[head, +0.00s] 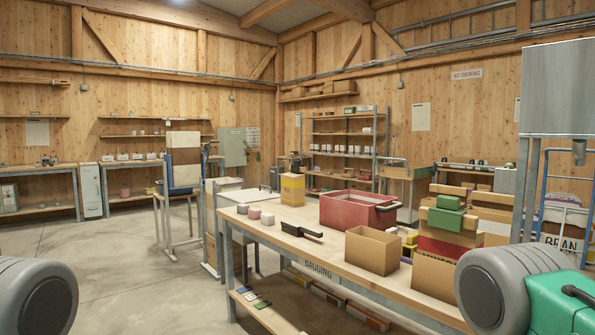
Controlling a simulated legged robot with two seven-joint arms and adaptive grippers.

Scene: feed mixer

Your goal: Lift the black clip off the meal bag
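I cannot pick out a black clip on a bag for certain. A long black object with a handle-like end (302,231) lies flat on the wooden bench (328,252); I cannot tell whether it is the clip. A small yellow-and-brown upright package (292,190) stands at the back of the bench, with no clip seen on it. I cannot tell which, if any, is the meal bag. Neither of my grippers is in view; rounded grey arm parts show at both lower corners.
On the bench stand a red crate (347,210), an open cardboard box (373,250) and small tubs (254,213). Stacked boxes with a green box (446,219) stand right of it. A green case (560,302) is close at lower right. Floor at left is clear.

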